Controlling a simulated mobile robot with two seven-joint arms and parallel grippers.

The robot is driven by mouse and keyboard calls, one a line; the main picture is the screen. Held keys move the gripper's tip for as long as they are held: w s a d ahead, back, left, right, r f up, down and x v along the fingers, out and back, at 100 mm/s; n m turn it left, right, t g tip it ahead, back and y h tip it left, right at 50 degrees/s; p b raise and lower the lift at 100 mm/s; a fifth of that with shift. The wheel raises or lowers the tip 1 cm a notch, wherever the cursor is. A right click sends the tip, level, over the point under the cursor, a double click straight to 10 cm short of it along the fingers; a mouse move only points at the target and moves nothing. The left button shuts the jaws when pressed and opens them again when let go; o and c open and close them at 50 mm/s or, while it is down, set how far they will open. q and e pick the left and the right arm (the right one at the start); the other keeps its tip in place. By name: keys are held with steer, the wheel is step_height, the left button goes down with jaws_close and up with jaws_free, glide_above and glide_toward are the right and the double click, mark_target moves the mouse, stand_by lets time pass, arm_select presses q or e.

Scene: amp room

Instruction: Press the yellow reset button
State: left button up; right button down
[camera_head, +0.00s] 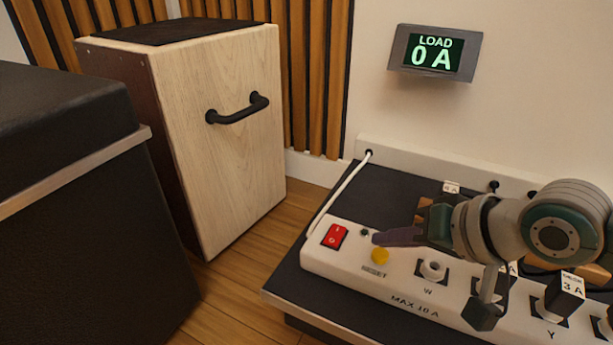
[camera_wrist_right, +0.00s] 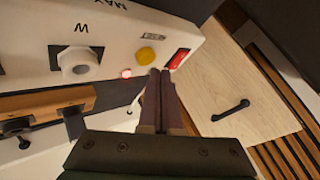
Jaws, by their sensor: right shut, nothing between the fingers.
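The yellow reset button (camera_head: 380,256) sits on the white power strip (camera_head: 330,262), above the RESET label and to the right of the red switch (camera_head: 335,236). In the right wrist view the yellow button (camera_wrist_right: 146,55) is just beyond the fingertips, between the red switch (camera_wrist_right: 179,59) and a small glowing red light (camera_wrist_right: 126,73). My right gripper (camera_head: 378,239) is shut and empty, with its fingertips close behind the button in the head view. I cannot tell whether they touch the strip. The right gripper also shows in the wrist view (camera_wrist_right: 160,72). My left gripper is not in view.
A display (camera_head: 434,53) on the wall reads LOAD 0 A. A white cable (camera_head: 341,190) runs up from the strip's left end. A wooden box with a handle (camera_head: 225,150) stands left.

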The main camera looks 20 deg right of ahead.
mark_target(385, 259)
steer(key=shift+f, duration=0.1)
stand_by(0.7)
steer(key=shift+f, duration=0.35)
steer(key=shift+f+b, duration=0.35)
steer(key=shift+f, duration=0.1)
stand_by(0.6)
stand_by(0.3)
steer(key=shift+r+p, duration=0.9)
steer(key=shift+p, duration=0.25)
step_height(385, 259, up, 5)
steer(key=p, duration=0.5)
steer(key=shift+p, duration=0.35)
